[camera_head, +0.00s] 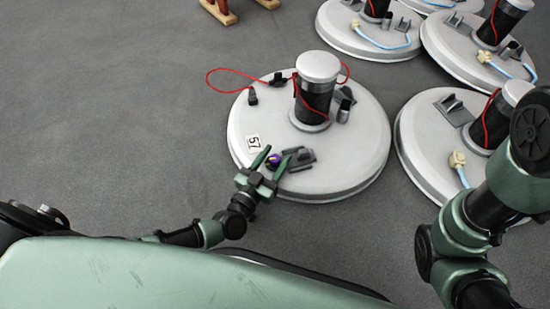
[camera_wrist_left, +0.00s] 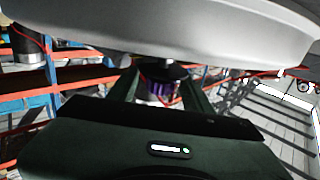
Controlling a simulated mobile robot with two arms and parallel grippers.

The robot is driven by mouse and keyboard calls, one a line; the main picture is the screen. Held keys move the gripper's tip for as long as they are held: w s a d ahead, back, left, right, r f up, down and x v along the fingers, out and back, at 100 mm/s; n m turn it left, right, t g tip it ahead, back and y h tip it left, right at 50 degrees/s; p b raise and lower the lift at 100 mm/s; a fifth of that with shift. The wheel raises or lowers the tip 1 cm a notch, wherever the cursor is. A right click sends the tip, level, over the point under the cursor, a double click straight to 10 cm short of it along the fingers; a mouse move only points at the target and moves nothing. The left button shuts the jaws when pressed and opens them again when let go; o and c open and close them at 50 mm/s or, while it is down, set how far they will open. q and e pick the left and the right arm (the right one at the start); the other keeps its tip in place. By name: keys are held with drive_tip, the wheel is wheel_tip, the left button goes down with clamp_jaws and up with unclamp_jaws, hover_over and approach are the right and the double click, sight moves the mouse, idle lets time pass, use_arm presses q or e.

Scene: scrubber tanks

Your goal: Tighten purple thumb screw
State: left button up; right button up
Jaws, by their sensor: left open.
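The purple thumb screw (camera_head: 273,160) sits on the near edge of a white round tank lid (camera_head: 360,125) marked 57, beside a dark bracket (camera_head: 300,157). My left gripper (camera_head: 272,160) is open, with its two green fingers on either side of the screw in the head view. In the left wrist view the purple ribbed screw (camera_wrist_left: 160,88) shows between the fingers (camera_wrist_left: 160,85), below the lid's pale rim (camera_wrist_left: 150,35). I cannot tell whether the fingers touch it. My right arm shows at the right, but its gripper is out of view.
A black cylinder with a white cap (camera_head: 317,67) stands on the lid, with a red cord (camera_head: 228,70) looped around it. Several similar lids (camera_head: 365,35) stand behind and to the right. The grey floor at the left is clear.

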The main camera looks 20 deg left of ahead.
use_arm(q)
clamp_jaws()
drive_tip(key=shift+h, duration=0.3)
